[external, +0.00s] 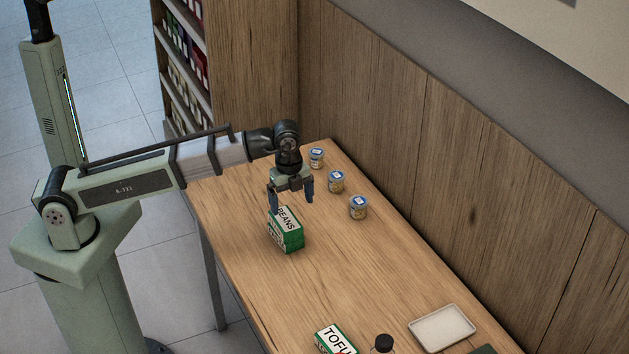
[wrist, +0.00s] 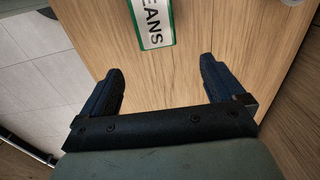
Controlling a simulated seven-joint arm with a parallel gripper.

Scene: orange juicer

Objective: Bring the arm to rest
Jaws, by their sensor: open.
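My gripper (external: 291,195) is open and points down above the far part of the wooden table (external: 310,285). In the wrist view its two dark fingers (wrist: 162,85) stand wide apart with nothing between them. A green and white beans box (external: 287,232) stands on the table just below and in front of the gripper. In the wrist view the beans box (wrist: 152,22) lies beyond the fingertips, apart from them. One finger overlaps the box's top edge in the external view.
Three small jars (external: 337,181) stand in a row near the wooden wall. The middle of the table is clear. A shelf (external: 185,60) stands behind.

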